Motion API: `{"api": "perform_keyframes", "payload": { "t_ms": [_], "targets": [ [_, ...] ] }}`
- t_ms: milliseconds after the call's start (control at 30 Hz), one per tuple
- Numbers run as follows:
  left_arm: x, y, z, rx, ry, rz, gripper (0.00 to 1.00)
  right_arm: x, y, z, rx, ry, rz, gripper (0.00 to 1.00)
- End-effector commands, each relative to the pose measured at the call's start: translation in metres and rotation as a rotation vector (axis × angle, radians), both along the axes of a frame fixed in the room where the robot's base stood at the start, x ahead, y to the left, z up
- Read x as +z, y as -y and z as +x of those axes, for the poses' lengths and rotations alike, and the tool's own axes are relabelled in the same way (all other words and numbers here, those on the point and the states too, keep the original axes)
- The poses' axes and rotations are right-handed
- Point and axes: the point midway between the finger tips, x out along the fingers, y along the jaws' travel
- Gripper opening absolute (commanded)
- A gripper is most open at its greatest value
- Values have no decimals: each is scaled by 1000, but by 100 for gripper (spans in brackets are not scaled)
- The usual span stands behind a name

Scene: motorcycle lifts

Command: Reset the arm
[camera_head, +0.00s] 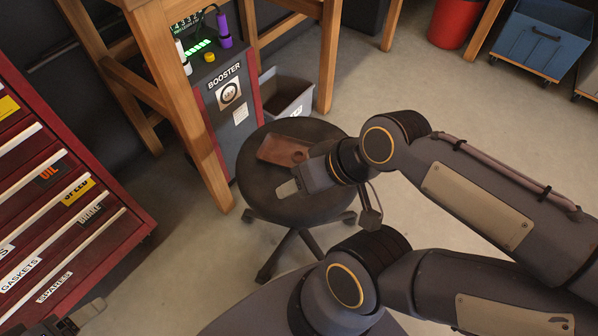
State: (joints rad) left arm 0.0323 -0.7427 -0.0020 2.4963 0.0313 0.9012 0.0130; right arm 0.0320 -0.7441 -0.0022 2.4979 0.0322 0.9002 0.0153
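My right arm (480,195) comes in from the right, bent, with its forearm reaching left over a round black stool (262,205). My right gripper (288,188) is above the stool seat, beside a flat brown object (280,150) lying on the seat. The gripper's fingers are seen at an angle, so whether they are open or shut is unclear. What looks like my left gripper (82,318) shows only at the bottom left corner, in front of the red drawer cabinet. Its finger gap cannot be made out.
The red drawer cabinet (100,225) stands at the left. A wooden bench frame (190,110) and a BOOSTER unit (228,105) stand behind the stool. A grey bin (290,100), a red bucket (455,22) and a blue wheeled crate (540,42) are farther back. Floor is clear at centre right.

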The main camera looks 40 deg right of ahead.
Motion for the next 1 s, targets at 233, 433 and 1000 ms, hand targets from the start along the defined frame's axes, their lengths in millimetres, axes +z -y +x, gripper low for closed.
{"api": "perform_keyframes", "payload": {
  "t_ms": [233, 433, 1000],
  "targets": [
    [34, 0, 0, 0, 0, 0, 70, 34, 0, 0, 1, 0, -2, 54],
    [104, 0, 0, 0, 0, 0, 70, 104, 0, 0, 1, 0, -2, 54],
    [303, 0, 0, 0, 0, 0, 70, 304, 0, 0, 2, 1, -2, 54]
  ]
}}
